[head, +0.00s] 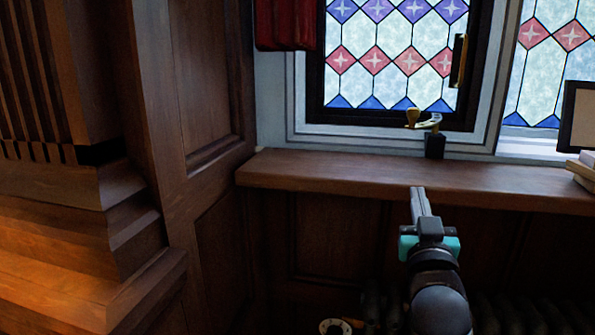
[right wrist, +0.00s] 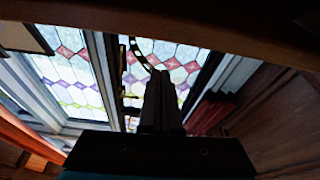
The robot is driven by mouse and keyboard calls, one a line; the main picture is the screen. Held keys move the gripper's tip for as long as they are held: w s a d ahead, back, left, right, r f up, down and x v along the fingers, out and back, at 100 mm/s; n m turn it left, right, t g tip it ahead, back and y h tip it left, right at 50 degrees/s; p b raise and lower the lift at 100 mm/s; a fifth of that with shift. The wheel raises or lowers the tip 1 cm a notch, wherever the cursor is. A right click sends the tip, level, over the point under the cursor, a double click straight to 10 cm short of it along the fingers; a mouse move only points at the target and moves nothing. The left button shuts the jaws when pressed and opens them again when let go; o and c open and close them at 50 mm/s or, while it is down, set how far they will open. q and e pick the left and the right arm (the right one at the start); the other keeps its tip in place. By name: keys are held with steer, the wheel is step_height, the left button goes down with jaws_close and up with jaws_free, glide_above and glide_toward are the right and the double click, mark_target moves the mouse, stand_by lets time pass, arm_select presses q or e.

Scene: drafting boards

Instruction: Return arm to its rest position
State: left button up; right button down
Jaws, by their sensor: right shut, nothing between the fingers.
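My right gripper (head: 418,192) reaches up from the lower right in the head view. Its fingers are together and hold nothing. The fingertips show in front of the face of the wooden sill (head: 330,172); I cannot tell whether they touch it. In the right wrist view the closed fingers (right wrist: 161,76) point toward the stained-glass window (right wrist: 170,62). My left gripper is in neither view.
The leaded window (head: 390,55) with its brass handle (head: 458,60) is above the sill. A brass latch (head: 433,123) sits at its bottom. A dark-framed item (head: 580,115) and books (head: 585,170) are at right. Wood panelling (head: 190,80) stands left. A red cloth (head: 285,25) hangs above.

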steer(key=s+a+f+n+g+y, duration=0.15)
steer(key=s+f+g, duration=0.35)
steer(key=f, duration=0.6)
steer(key=s+a+f+g+y, duration=0.15)
steer(key=s+f+g, duration=0.25)
steer(key=s+f, duration=0.5)
steer(key=s+a+f+n+g+y, duration=0.15)
steer(key=s+f+g, duration=0.25)
steer(key=s+f, duration=0.45)
steer(key=s+a+f+n+g+y, duration=0.1)
steer(key=s+a+f+g, duration=0.3)
steer(key=s, duration=0.7)
step_height(320, 180, down, 22)
steer(key=d+g, duration=0.1)
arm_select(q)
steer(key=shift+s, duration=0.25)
arm_select(e)
steer(key=s+d+f+g, duration=0.1)
steer(key=s+d+f, duration=0.2)
steer(key=s+f, duration=1.2)
steer(key=shift+s+g, duration=0.3)
steer(key=shift+s, duration=0.5)
